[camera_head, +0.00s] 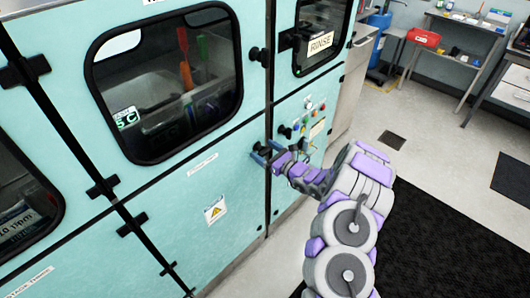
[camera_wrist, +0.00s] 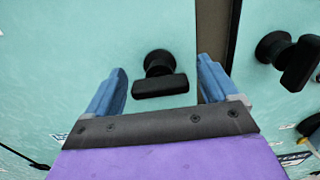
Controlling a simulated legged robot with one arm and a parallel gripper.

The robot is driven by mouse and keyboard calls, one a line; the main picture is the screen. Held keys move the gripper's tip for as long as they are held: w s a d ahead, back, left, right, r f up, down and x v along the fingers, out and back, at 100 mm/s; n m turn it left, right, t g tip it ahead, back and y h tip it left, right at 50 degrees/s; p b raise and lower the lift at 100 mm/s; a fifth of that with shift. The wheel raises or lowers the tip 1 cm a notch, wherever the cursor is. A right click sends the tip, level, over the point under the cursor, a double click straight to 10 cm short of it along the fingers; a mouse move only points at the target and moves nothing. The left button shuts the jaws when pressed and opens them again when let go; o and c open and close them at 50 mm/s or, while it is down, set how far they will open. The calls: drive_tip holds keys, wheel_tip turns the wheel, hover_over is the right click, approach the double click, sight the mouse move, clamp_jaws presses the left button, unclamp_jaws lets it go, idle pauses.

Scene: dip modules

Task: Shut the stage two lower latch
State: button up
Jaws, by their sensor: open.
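A black latch knob (camera_wrist: 160,76) with a bar-shaped handle stands on the teal cabinet front in the wrist view. Its bar lies roughly level in that picture. My gripper (camera_wrist: 162,88) is open, with one blue finger on each side of the knob and a gap to both. In the head view my gripper (camera_head: 263,154) is at the lower latch (camera_head: 262,151), beside the vertical seam and partly hiding the latch. An upper latch (camera_head: 259,56) sits higher along the same panel edge.
A second black knob (camera_wrist: 290,60) is right of the seam in the wrist view. A control panel (camera_head: 301,121) with buttons is right of my gripper. A windowed door (camera_head: 165,80) is upper left. A black mat (camera_head: 440,240) lies on the floor at right.

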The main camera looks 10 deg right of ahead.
drive_tip(key=shift+c, duration=0.3)
drive_tip(key=c, duration=0.9)
drive_tip(key=shift+m, duration=0.3)
drive_tip(key=m, duration=0.3)
drive_tip(key=shift+w, duration=0.1)
drive_tip(key=m, duration=0.6)
drive_tip(key=shift+d+f+b, duration=0.1)
drive_tip(key=shift+d+b, duration=0.05)
drive_tip(key=shift+b, duration=0.2)
drive_tip(key=m, duration=0.4)
drive_tip(key=shift+f, duration=0.1)
drive_tip(key=shift+d+f+m+b, duration=0.1)
drive_tip(key=shift+m+b, duration=0.25)
drive_tip(key=shift+m, duration=1.75)
